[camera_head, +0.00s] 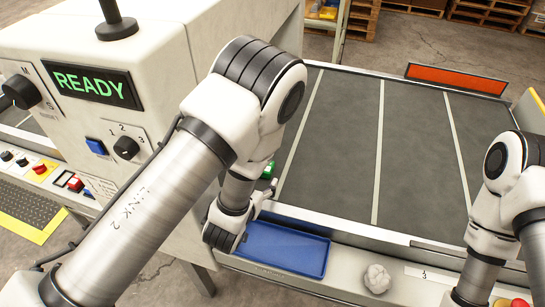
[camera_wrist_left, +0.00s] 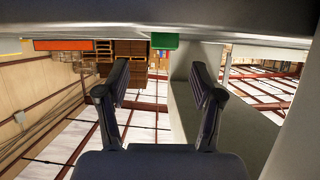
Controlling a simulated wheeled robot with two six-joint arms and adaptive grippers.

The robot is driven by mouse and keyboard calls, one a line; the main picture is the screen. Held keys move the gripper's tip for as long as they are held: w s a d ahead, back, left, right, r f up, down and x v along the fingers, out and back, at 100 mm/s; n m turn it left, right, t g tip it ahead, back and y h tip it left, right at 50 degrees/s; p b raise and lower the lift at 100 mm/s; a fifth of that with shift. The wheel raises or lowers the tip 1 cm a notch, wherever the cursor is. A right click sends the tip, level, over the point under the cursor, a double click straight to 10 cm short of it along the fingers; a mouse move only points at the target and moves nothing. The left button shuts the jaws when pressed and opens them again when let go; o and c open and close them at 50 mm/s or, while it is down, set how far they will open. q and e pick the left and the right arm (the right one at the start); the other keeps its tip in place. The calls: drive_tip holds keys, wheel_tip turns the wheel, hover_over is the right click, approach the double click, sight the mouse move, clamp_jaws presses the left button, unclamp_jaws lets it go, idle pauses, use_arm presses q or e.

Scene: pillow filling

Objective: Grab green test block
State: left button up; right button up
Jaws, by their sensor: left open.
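The green test block (camera_head: 268,169) shows as a small green patch by the near left edge of the dark belt table, partly hidden behind my left arm. In the left wrist view the green block (camera_wrist_left: 165,41) is beyond the fingertips, roughly centred between them. My left gripper (camera_head: 267,191) is just on the near side of the block, largely hidden by its own wrist. In the left wrist view my left gripper (camera_wrist_left: 160,75) has its two fingers wide apart with nothing between them. My right arm is at the right edge; its gripper is out of frame.
A blue tray (camera_head: 282,250) lies on the front ledge, close to my left wrist. A white fluffy ball (camera_head: 377,278) sits right of it. The white machine with a READY display (camera_head: 92,85) stands at left. The dark belt surface (camera_head: 415,150) is clear.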

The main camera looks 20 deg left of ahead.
use_arm(q)
drive_tip(key=shift+w+a+f, duration=0.1)
drive_tip(key=shift+w+f, duration=0.1)
drive_tip(key=shift+w, duration=0.5)
drive_tip(key=x, duration=0.5)
drive_tip(key=shift+a+f+p, duration=0.2)
drive_tip(key=shift+f+p, duration=0.05)
drive_tip(key=shift+p, duration=0.15)
drive_tip(key=shift+s+r, duration=0.15)
clamp_jaws()
